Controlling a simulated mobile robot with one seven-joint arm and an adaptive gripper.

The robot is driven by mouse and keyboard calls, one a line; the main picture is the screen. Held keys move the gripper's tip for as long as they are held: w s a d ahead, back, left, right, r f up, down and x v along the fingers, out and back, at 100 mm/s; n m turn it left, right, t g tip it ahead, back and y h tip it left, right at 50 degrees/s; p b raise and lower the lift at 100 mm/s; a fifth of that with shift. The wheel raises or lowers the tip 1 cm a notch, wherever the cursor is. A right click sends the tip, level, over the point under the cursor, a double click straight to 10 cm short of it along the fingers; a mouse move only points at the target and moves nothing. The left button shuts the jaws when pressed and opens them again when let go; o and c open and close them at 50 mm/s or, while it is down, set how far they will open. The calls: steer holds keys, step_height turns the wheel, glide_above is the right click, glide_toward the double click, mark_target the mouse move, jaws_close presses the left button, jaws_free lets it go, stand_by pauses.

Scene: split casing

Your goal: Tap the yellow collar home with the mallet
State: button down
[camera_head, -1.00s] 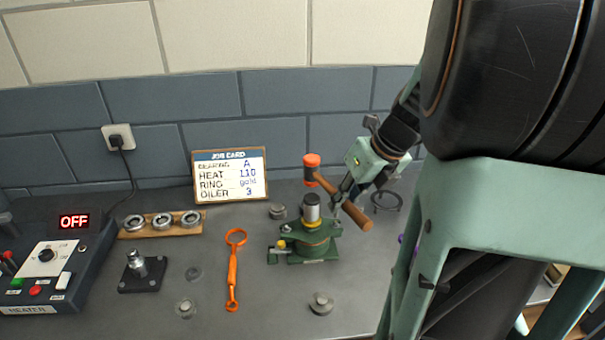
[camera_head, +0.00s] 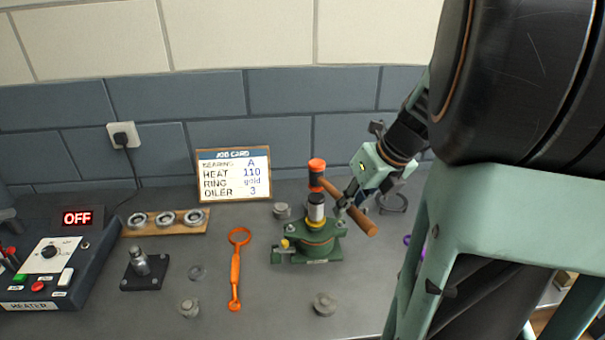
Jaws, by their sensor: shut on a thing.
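My gripper (camera_head: 348,196) is shut on the wooden handle of the mallet (camera_head: 364,219). The mallet's orange and dark head (camera_head: 317,175) is upright over the green casing (camera_head: 300,247), at the top of the grey post (camera_head: 316,204). Whether the head touches the post cannot be told. A yellow band, the collar (camera_head: 316,223), shows around the foot of the post, just above the casing. Its lower edge is hard to make out.
An orange ring spanner (camera_head: 236,270) lies left of the casing. A heater (camera_head: 55,265) reading OFF, a wooden rack of bearings (camera_head: 166,222) and a black-based post (camera_head: 143,272) stand further left. The job card (camera_head: 233,174) leans at the back. Loose grey parts (camera_head: 324,304) lie in front.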

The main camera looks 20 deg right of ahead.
step_height(320, 180, down, 3)
steer(key=shift+f+b, duration=0.15)
steer(key=shift+b, duration=0.55)
step_height(320, 180, up, 3)
steer(key=p, duration=0.3)
steer(key=shift+f, duration=0.1)
stand_by(0.3)
